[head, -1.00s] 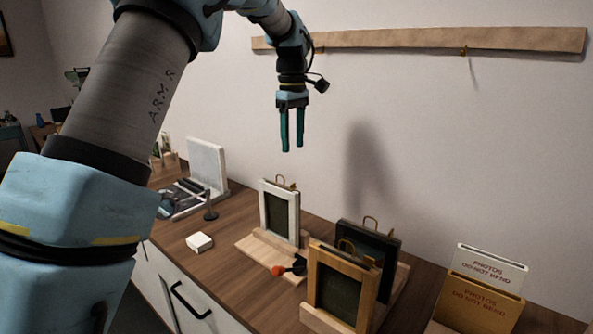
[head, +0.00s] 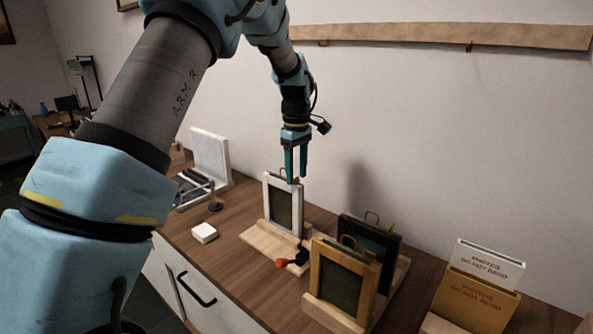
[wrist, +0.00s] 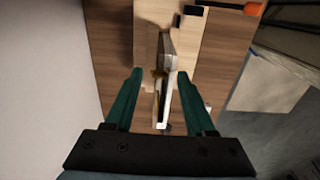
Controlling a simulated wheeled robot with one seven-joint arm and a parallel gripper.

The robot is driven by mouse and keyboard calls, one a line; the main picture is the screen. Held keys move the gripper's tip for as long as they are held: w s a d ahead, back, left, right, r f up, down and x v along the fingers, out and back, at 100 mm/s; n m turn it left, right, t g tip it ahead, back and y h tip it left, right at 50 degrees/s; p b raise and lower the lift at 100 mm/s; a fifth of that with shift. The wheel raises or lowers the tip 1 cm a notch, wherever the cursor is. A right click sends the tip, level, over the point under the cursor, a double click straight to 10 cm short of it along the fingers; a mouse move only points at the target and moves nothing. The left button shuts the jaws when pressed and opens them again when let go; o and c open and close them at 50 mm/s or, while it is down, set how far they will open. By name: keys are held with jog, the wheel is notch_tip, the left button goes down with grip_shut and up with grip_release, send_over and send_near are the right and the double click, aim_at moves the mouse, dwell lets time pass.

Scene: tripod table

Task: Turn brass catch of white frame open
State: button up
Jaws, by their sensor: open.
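The white frame (head: 284,205) stands upright on a pale wooden stand (head: 262,243) in the head view. My gripper (head: 296,181) is open and points down at the frame's top edge, with its fingertips close to it. In the wrist view, my gripper (wrist: 160,100) has its fingers apart on either side of the white frame (wrist: 167,100), which is seen edge-on from above. A small brass piece (wrist: 159,73) shows on the frame between the fingers. I cannot tell how the brass catch is turned. The fingers hide part of the frame's top in the head view.
A wooden frame (head: 341,283) and a dark frame (head: 371,243) stand to the right. A white block (head: 204,232) sits to the left. A box of photo envelopes (head: 478,300) is at far right.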

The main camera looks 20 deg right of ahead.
grip_shut()
dwell(0.3)
dwell(0.5)
jog(key=m, duration=0.4)
jog(key=shift+m, duration=0.4)
jog(key=m, duration=0.4)
jog(key=shift+m+p, duration=0.3)
jog(key=shift+p, duration=0.05)
jog(key=m, duration=0.4)
jog(key=shift+m+p, duration=0.35)
jog(key=shift+m, duration=1.85)
